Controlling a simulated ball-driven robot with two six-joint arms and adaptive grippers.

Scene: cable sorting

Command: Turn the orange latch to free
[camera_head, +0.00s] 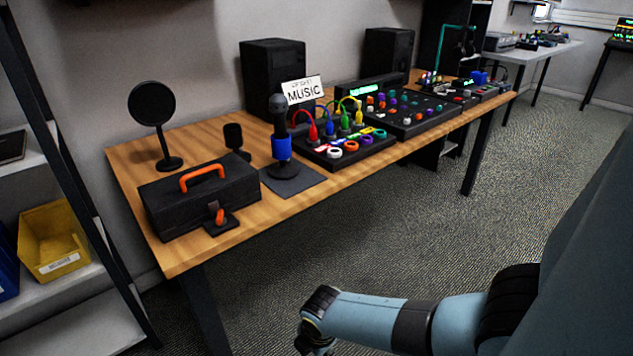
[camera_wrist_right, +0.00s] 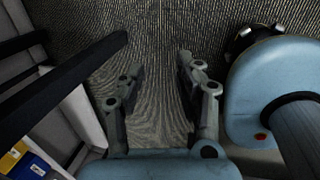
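The orange latch (camera_head: 220,217) is a small orange piece on a black mount in front of the black case (camera_head: 200,200), near the table's front left edge. The case has an orange handle (camera_head: 202,177) on its lid, and its lid is down. In the head view, part of my right gripper (camera_head: 316,345) shows at the bottom edge, in front of the table and well apart from the latch. In the right wrist view, my right gripper (camera_wrist_right: 159,66) has its fingers spread, with nothing between them but the carpet behind. My left gripper is in neither view.
The wooden table (camera_head: 300,203) also holds a microphone (camera_head: 281,140) on a dark mat, a round black disc on a stand (camera_head: 152,108), a panel with coloured cables (camera_head: 345,145) and speakers. A shelf with a yellow bin (camera_head: 52,240) stands left. Carpeted floor lies open in front.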

